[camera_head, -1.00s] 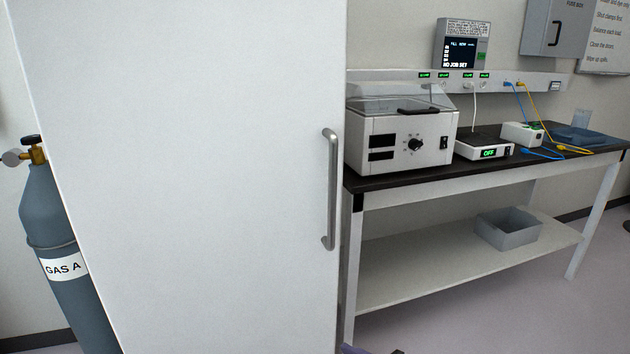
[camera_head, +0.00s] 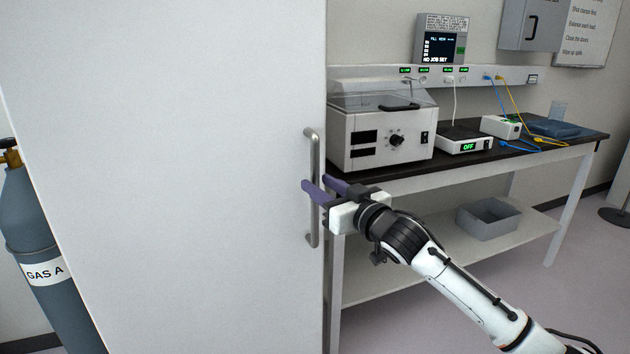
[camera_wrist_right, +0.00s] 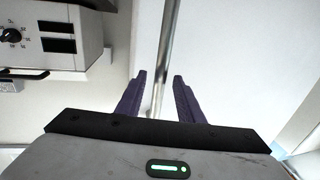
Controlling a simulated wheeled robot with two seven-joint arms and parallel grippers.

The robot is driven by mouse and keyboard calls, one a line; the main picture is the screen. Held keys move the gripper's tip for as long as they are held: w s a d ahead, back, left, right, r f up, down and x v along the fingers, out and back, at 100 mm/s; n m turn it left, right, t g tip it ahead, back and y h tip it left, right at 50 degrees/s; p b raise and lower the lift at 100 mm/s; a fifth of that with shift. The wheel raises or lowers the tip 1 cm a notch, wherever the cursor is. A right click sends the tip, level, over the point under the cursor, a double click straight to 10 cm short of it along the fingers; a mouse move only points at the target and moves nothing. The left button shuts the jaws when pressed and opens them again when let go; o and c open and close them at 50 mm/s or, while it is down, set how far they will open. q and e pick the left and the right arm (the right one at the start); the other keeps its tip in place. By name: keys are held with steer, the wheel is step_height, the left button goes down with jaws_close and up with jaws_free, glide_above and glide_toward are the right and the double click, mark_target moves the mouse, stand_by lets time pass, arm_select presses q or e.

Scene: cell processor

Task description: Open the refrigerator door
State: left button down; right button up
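The refrigerator door (camera_head: 180,170) is a large white panel, and it looks shut. Its grey vertical bar handle (camera_head: 313,150) is at the door's right edge. My right gripper (camera_head: 317,187) is at the middle of the handle, with its purple fingers open. In the right wrist view the handle (camera_wrist_right: 165,50) runs between the two spread fingers of the gripper (camera_wrist_right: 160,80), with gaps on both sides. My left gripper is not in view.
A dark-topped bench (camera_head: 470,157) stands right of the refrigerator, carrying a centrifuge-like machine (camera_head: 380,130) and small devices. A grey bin (camera_head: 488,220) is on its lower shelf. A gas cylinder (camera_head: 35,240) stands at the left. Floor is clear at the lower right.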

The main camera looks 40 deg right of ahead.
steer(key=shift+w, duration=1.35)
steer(key=shift+c, duration=0.3)
jaws_close()
